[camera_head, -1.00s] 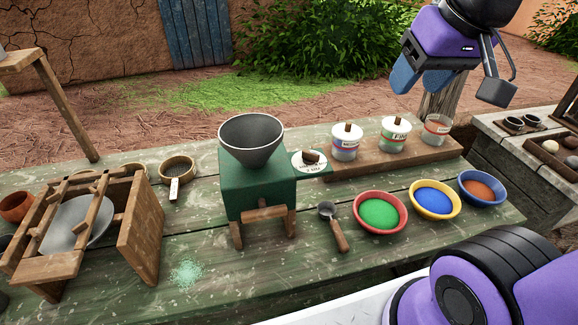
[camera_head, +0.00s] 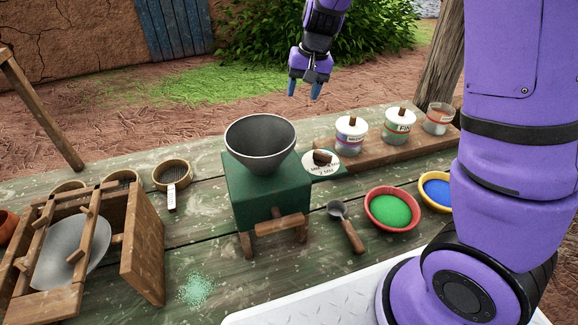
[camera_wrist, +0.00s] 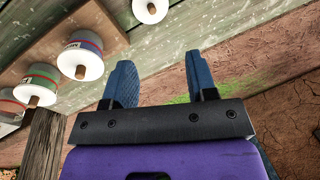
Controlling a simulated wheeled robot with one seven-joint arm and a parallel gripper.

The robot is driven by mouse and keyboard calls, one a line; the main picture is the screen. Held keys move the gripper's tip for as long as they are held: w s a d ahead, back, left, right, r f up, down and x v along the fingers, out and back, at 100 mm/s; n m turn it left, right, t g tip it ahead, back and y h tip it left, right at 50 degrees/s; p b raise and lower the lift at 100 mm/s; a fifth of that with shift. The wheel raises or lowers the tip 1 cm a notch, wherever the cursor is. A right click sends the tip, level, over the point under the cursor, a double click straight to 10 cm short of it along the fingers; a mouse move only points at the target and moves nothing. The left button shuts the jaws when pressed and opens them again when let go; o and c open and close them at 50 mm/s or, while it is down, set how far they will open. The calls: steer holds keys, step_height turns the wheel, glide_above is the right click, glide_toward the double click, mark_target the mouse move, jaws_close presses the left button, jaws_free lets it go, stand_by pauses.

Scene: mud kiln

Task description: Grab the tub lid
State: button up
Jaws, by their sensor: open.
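The rightmost tub (camera_head: 439,119) on the wooden board has no lid. My gripper (camera_head: 304,89) is open and empty, fingers pointing down, high above and behind the lid. In the wrist view the lid is ahead of the open fingers (camera_wrist: 160,63).
Two lidded tubs (camera_head: 350,138) (camera_head: 398,128) stand on the wooden board (camera_head: 372,156) right of the lid. The grey funnel (camera_head: 260,140) rises close at its left. A scoop (camera_head: 347,228) and bowls of green (camera_head: 392,210) and blue powder (camera_head: 438,192) are in front.

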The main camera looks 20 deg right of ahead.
steer(key=w+f, duration=0.2)
steer(key=f, duration=0.6)
steer(key=w+a+f+h, duration=0.1)
steer(key=w+f, duration=0.2)
steer(key=f, duration=0.5)
steer(key=w+f+g+h, duration=0.1)
steer(key=w+f, duration=0.1)
steer(key=f, duration=0.6)
steer(key=shift+w+a+m, duration=0.25)
steer(key=shift+a+m, duration=0.1)
steer(key=shift+m, duration=0.05)
steer(key=shift+s+d+f, duration=0.1)
steer(key=shift+f, duration=1.4)
steer(key=shift+s+d+f, duration=0.1)
steer(key=shift+f, duration=1.35)
jaws_close()
